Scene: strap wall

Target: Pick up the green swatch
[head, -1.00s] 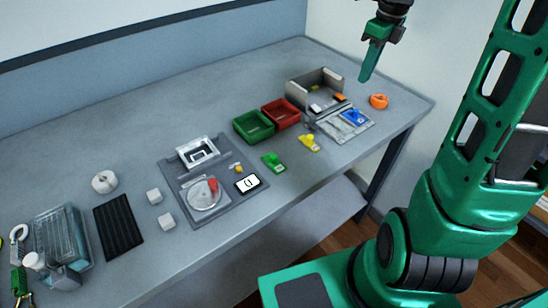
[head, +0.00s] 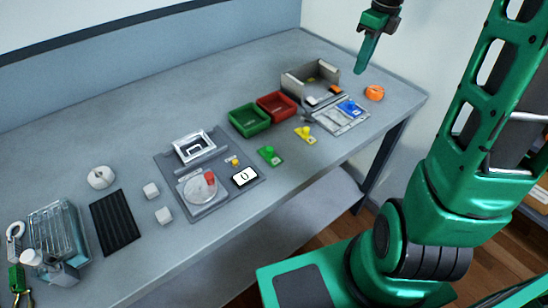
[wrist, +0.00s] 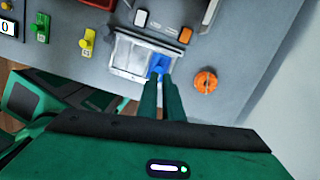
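The green swatch (head: 270,156), a small flat piece with a raised knob, lies on the grey table in front of the green bin. It also shows at the top left of the wrist view (wrist: 40,28). My gripper (head: 361,70) is in the air above the table's right end, far to the right of the green swatch. In the wrist view my gripper's two fingers (wrist: 160,82) are a narrow gap apart with nothing between them, so it is slightly open and empty. They point towards the blue swatch (wrist: 159,67) in a pale tray.
A yellow swatch (head: 305,135) lies right of the green one. A green bin (head: 249,121) and a red bin (head: 276,106) stand behind. An orange ring (head: 374,93) is at the right end.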

